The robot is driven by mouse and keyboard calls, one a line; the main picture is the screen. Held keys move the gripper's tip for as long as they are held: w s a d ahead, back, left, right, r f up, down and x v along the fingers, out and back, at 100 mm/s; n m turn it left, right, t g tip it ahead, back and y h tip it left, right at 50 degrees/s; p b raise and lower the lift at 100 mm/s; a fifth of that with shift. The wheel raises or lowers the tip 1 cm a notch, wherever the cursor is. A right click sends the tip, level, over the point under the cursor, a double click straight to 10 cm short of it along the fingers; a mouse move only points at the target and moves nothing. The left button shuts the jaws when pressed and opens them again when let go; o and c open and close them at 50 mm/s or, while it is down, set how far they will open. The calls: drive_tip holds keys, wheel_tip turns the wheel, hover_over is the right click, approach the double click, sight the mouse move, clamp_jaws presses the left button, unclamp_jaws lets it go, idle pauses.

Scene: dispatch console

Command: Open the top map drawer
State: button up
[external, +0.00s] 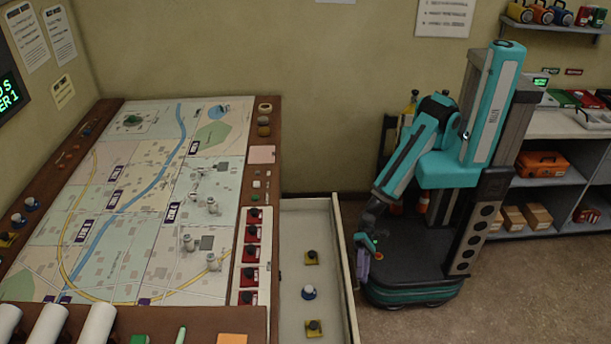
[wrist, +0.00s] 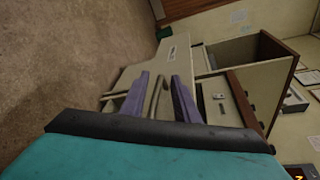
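The top map drawer (external: 325,235) is pulled well out from the right side of the map table in the external view. Its pale front panel (external: 342,260) faces my base. My gripper (external: 363,264) is low, just outside that front. In the wrist view, my gripper's two purple fingers (wrist: 160,97) stand apart. A curved metal drawer handle (wrist: 156,97) shows between them, with gaps visible beside it. The drawer front (wrist: 140,72) lies beyond the fingers. Finger contact with the handle is hard to tell.
The map table (external: 262,190) stands left. Shelving (external: 545,193) with boxes stands behind my base at the right. Floor is clear at the front right (external: 500,315).

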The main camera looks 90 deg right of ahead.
drive_tip(key=s+a+r+n+g+h+p, duration=0.1)
drive_tip(key=s+a+r+n+g+h, duration=0.2)
drive_tip(key=s+n, duration=0.4)
drive_tip(key=s+a+r+n+g+h+p, duration=0.1)
drive_tip(key=s+a+r+n+g+h, duration=0.1)
drive_tip(key=s+n+g, duration=0.45)
drive_tip(key=w+d+r+n+t+h+p, duration=0.3)
drive_tip(key=w+d+r+n+t+h, duration=0.2)
drive_tip(key=w+r+n+t+h, duration=0.3)
drive_tip(key=w+r+n+h, duration=0.2)
drive_tip(key=w+n, duration=0.2)
drive_tip(key=shift+w+d+r, duration=0.15)
drive_tip(key=shift+f+t, duration=0.2)
drive_tip(key=shift+t, duration=0.05)
